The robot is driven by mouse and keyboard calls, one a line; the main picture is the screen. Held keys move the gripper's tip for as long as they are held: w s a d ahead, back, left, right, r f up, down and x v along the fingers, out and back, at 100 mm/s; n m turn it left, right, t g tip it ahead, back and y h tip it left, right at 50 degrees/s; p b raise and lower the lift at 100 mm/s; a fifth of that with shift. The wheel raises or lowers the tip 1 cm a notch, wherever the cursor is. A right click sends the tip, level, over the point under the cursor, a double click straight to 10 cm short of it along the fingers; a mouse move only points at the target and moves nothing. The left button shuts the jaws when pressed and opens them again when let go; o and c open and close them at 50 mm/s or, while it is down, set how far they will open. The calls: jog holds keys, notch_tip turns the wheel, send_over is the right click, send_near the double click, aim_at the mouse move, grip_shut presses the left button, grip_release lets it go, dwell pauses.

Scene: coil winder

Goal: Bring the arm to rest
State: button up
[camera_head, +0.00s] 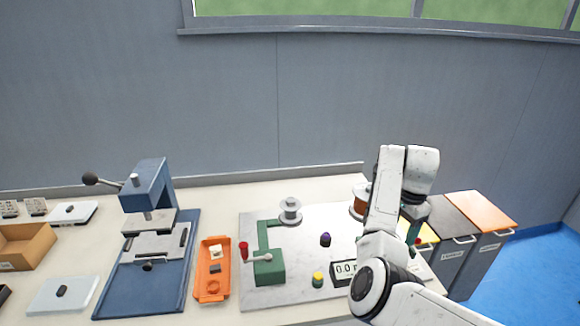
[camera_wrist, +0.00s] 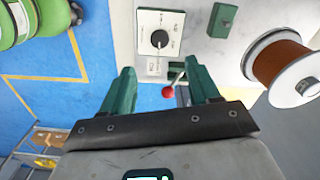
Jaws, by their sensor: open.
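My arm stands at the right of the head view, bent up and over the right end of the bench (camera_head: 215,198). My gripper (camera_head: 415,212) points down there, partly hidden behind my own arm links. In the wrist view my gripper (camera_wrist: 160,78) shows two green fingers spread apart with nothing held between them. A red ball knob (camera_wrist: 168,92) shows between the fingers; I cannot tell how far below them it is. A white panel with a black dial (camera_wrist: 160,38) lies beyond the fingertips.
The winder's green bracket (camera_head: 265,262) and counter display (camera_head: 345,272) stand left of my arm. A copper wire spool (camera_wrist: 280,62) is close right of the fingers. A blue press (camera_head: 150,190), orange tray (camera_head: 211,270) and cardboard box (camera_head: 25,245) are farther left. Bins (camera_head: 480,212) stand right.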

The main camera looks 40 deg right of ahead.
jog(key=s+a+f+n+h, duration=0.1)
jog(key=s+a+f+n, duration=0.2)
jog(key=a+f+n, duration=0.3)
jog(key=s+a+f+n+h, duration=0.2)
jog(key=s+a+f+n, duration=0.15)
jog(key=a, duration=0.45)
jog(key=s+a+f+n+y, duration=0.1)
jog(key=s+a+n, duration=0.2)
jog(key=a, duration=0.4)
jog(key=s+a+f+n+y, duration=0.1)
jog(key=s+a+n, duration=0.3)
jog(key=a, duration=0.3)
jog(key=s+a+f+n+t, duration=0.1)
jog(key=s+a+n, duration=0.3)
jog(key=a, duration=0.4)
jog(key=shift+s+f+y, duration=0.15)
jog(key=shift+y, duration=0.25)
